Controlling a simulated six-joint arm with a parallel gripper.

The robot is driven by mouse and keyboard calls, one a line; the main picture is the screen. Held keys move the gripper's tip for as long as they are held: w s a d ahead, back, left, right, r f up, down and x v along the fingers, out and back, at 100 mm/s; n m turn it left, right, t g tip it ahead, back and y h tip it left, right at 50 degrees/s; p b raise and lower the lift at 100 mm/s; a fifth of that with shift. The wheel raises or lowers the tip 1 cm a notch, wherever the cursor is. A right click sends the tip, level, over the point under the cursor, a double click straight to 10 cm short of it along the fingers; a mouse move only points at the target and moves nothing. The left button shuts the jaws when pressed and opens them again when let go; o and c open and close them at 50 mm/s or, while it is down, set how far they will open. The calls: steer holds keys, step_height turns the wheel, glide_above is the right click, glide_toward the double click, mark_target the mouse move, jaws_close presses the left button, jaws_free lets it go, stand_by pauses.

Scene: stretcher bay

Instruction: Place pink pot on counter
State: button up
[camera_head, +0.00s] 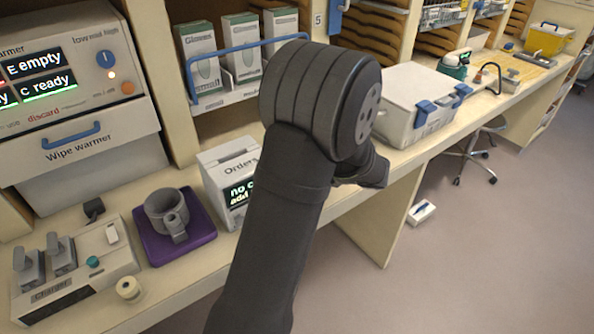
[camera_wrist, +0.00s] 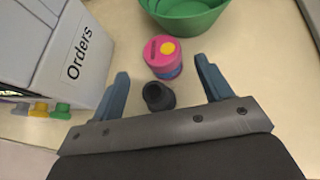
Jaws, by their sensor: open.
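The pink pot (camera_wrist: 163,57) shows in the wrist view, with a pink top bearing a yellow spot and a purple-blue lower part. It stands on the pale counter (camera_wrist: 245,58). My gripper (camera_wrist: 161,69) is open, with one blue finger to each side of the pot's line, and nothing is held. The pot lies just ahead, about level with the fingertips; I cannot tell the height gap. In the head view my arm hides the pot and most of the gripper.
A small dark round object (camera_wrist: 158,96) is between the fingers, nearer the palm. A green bowl (camera_wrist: 185,18) stands just beyond the pot. The Orders box (camera_wrist: 70,55) is close on the left. Bare counter lies to the right. A grey mug (camera_head: 167,212) sits on a purple mat (camera_head: 150,249).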

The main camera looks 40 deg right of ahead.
steer(key=x, duration=0.5)
steer(key=shift+d, duration=0.2)
steer(key=c, duration=1.2)
steer(key=shift+o, duration=0.2)
